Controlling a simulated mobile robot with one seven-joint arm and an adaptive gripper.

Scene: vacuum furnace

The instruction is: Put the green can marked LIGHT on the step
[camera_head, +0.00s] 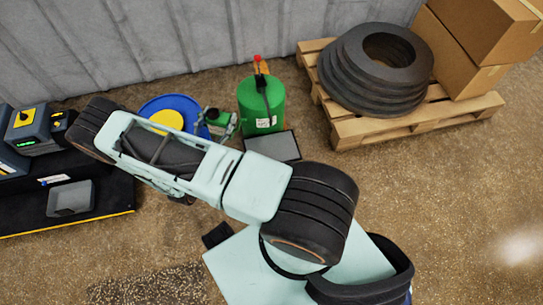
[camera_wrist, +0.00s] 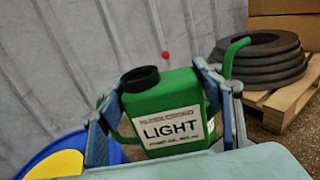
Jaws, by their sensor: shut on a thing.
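The green can marked LIGHT (camera_wrist: 178,102) is between the two fingers of my gripper (camera_wrist: 163,108) in the wrist view. It has a black cap, a white label and a green spout, and looks roughly upright. In the head view my gripper (camera_head: 222,125) holds the can (camera_head: 217,118) near the wall; my arm hides part of that area. A low black platform with a yellow front edge (camera_head: 95,218), which looks like the step, is at the left. I cannot tell how high the can is above the floor.
A large green tank (camera_head: 261,106) with a red top stands right of my gripper, by a flat grey-topped item (camera_head: 272,147). A blue drum with a yellow disc (camera_head: 166,120) is behind my arm. Devices and a grey box (camera_head: 70,198) occupy the platform.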

